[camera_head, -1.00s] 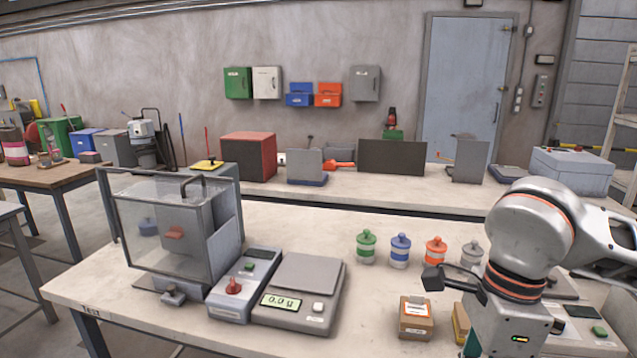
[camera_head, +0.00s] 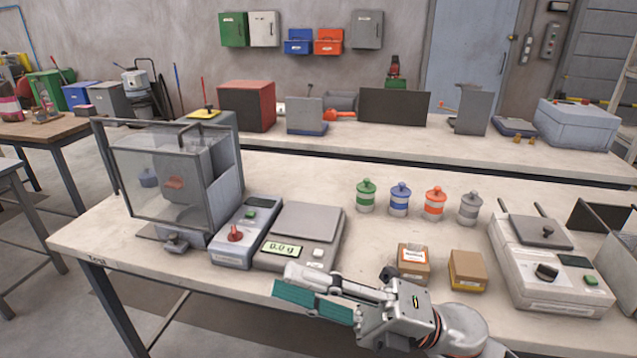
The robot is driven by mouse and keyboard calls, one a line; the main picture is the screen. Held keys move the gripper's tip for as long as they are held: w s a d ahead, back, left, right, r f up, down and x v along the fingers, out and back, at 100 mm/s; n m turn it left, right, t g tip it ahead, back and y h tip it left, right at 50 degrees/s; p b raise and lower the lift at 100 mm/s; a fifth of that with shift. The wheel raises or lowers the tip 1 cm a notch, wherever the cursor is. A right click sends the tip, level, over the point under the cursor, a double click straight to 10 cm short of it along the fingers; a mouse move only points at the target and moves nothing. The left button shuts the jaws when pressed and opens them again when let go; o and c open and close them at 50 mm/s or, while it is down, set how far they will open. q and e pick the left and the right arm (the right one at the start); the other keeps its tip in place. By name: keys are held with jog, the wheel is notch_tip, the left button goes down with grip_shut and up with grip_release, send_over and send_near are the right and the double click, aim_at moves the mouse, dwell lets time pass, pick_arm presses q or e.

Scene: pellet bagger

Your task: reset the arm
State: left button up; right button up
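My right arm comes in at the bottom centre-right. Its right gripper (camera_head: 310,289) points left, low over the front edge of the near workbench (camera_head: 150,276). Its fingers have flat teal faces and lie close together in this view; the gap between them cannot be made out. No object shows in them. My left gripper and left arm are not in view.
Near the gripper are a grey scale (camera_head: 303,232) reading 0.0 g, an open cardboard box (camera_head: 413,262) and a closed one (camera_head: 467,270). Several lidded jars (camera_head: 400,199) stand behind. A transparent-walled bin (camera_head: 165,185) is left, a grey sealer-like device (camera_head: 545,262) right.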

jog(key=w+d+f+m+t+h, duration=0.6)
jog(key=f+m+t, duration=0.35)
jog(key=m, duration=0.25)
jog(key=w+d+f+m+t+h, duration=0.55)
jog(key=f+m+t+h, duration=0.2)
jog(key=f+m, duration=0.35)
jog(key=s+d+f+m+g+h, duration=0.2)
jog(key=s+f, duration=0.3)
jog(key=f, duration=0.3)
jog(key=s+d+f+m+g+h, duration=0.2)
jog(key=s+d+f+m, duration=0.2)
jog(key=f, duration=0.5)
jog(key=s+d+f+m+g+h, duration=0.2)
jog(key=s+d+f+m+h, duration=0.1)
jog(key=f, duration=0.6)
jog(key=s+d+m, duration=0.1)
jog(key=s+d, duration=0.1)
jog(key=shift+s+f+m, duration=0.2)
jog(key=shift+s+m, duration=0.1)
jog(key=shift+s, duration=0.05)
